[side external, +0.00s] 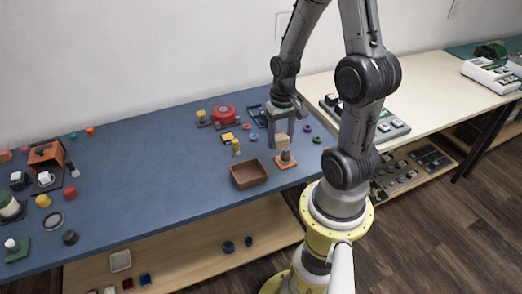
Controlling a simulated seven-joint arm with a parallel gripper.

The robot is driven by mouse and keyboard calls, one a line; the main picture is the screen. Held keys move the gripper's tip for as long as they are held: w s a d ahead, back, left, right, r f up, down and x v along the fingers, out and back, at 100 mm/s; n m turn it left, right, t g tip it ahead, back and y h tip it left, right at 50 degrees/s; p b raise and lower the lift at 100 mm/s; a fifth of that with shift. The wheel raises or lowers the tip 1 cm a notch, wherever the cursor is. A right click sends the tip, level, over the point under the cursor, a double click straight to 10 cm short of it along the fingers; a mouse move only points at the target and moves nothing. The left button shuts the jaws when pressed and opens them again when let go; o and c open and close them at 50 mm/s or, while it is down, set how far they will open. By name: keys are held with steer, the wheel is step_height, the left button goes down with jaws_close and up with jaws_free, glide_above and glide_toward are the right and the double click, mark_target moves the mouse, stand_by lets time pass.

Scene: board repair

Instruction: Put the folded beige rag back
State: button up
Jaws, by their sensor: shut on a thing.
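My gripper (282,136) points down over the right part of the blue table, with a finger on each side of a small beige block-like thing. This looks like the folded beige rag (282,143). The gripper is shut on it. The rag is just behind a dark piece on an orange base (286,160). I cannot tell from this view whether the rag touches the table or hangs slightly above it.
An empty brown tray (248,176) stands to the front left of the gripper. Small rings (317,140) lie to the right. The blue table's (150,170) middle is clear.

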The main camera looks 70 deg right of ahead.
steer(key=shift+s+a+r, duration=0.45)
steer(key=shift+s+r, duration=0.15)
steer(key=shift+s, duration=0.05)
steer(key=w+d+f, duration=0.4)
steer(key=w+d, duration=0.2)
steer(key=w, duration=0.1)
glide_above(261, 150)
step_height(261, 150, down, 6)
steer(key=shift+s+a+r, duration=0.1)
steer(key=shift+s+r, duration=0.05)
steer(key=shift+r, duration=0.1)
steer(key=shift+f, duration=1.65)
steer(key=shift+f, duration=0.1)
steer(key=o, duration=1.2)
